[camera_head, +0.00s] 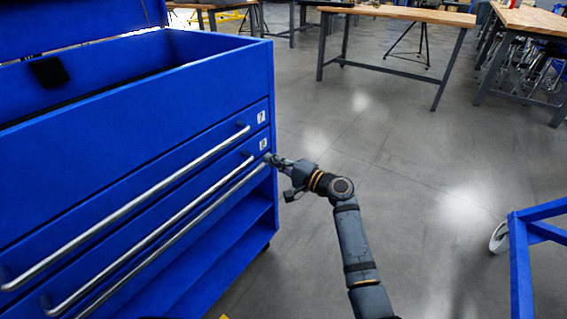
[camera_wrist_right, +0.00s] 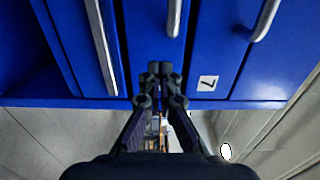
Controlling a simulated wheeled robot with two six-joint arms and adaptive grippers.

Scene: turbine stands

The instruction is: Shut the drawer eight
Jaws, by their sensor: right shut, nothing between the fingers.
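The blue tool cabinet (camera_head: 140,95) fills the left of the head view. Its front has several drawers with long silver bar handles. The upper drawer has a label reading 7 (camera_head: 262,117), which also shows in the wrist view (camera_wrist_right: 207,83). The drawer below has a label (camera_head: 263,143) that looks like 8 but is small; its handle (camera_head: 150,237) runs along the front. My right gripper (camera_head: 269,158) is shut and empty at the right end of the drawer fronts, close below that label. In the wrist view its fingertips (camera_wrist_right: 160,68) are together before the blue front; contact cannot be told. My left gripper is out of view.
A third handle (camera_head: 175,238) runs lower, above an open shelf (camera_head: 235,225). The cabinet's top lid is raised. Grey floor (camera_head: 400,190) to the right is clear. A blue frame with a wheel (camera_head: 520,260) stands at the right edge; wooden tables (camera_head: 400,14) stand behind.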

